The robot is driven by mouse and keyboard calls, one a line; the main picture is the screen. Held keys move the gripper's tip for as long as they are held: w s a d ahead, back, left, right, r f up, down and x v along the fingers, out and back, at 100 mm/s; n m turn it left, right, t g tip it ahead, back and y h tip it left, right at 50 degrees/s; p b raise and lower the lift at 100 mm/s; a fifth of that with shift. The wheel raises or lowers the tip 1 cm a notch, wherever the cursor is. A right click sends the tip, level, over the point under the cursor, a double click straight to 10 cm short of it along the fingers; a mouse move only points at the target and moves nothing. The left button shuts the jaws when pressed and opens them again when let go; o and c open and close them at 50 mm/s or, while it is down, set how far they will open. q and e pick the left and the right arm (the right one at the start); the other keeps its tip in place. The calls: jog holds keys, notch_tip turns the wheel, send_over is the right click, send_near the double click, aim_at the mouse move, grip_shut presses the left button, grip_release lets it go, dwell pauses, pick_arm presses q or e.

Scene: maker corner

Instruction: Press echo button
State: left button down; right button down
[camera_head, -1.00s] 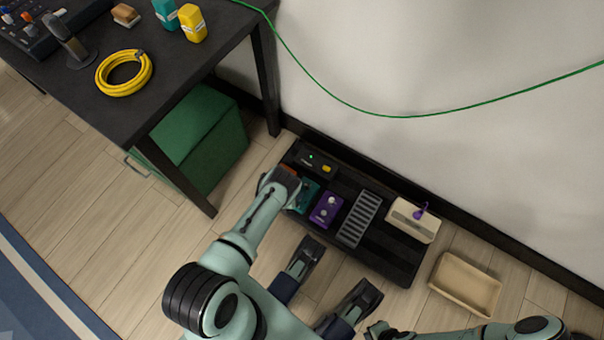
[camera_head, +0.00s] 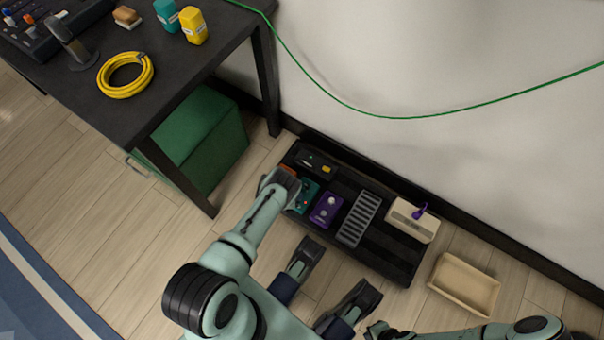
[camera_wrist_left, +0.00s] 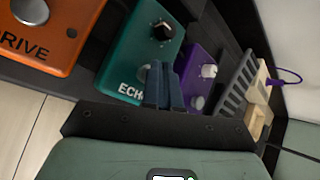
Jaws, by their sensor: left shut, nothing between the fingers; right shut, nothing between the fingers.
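The teal echo pedal (camera_head: 303,197) sits on the black pedalboard, between an orange drive pedal (camera_head: 288,170) and a purple pedal (camera_head: 326,210). My left gripper (camera_head: 284,182) is low over its near side. In the left wrist view the teal pedal (camera_wrist_left: 138,55) shows a black knob and the letters "ECH". My closed dark-blue fingers (camera_wrist_left: 160,85) hide the rest of the label. They overlap a round metal switch; whether they touch it I cannot tell. My right gripper (camera_head: 378,329) is at the bottom edge, partly cut off, away from the board.
A black table (camera_head: 75,97) stands left, with a green box (camera_head: 200,145) beneath.

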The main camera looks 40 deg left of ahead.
pick_arm(q)
jog(key=shift+r+p, duration=2.55)
jog(key=shift+r, duration=0.55)
jog(key=shift+f, duration=0.1)
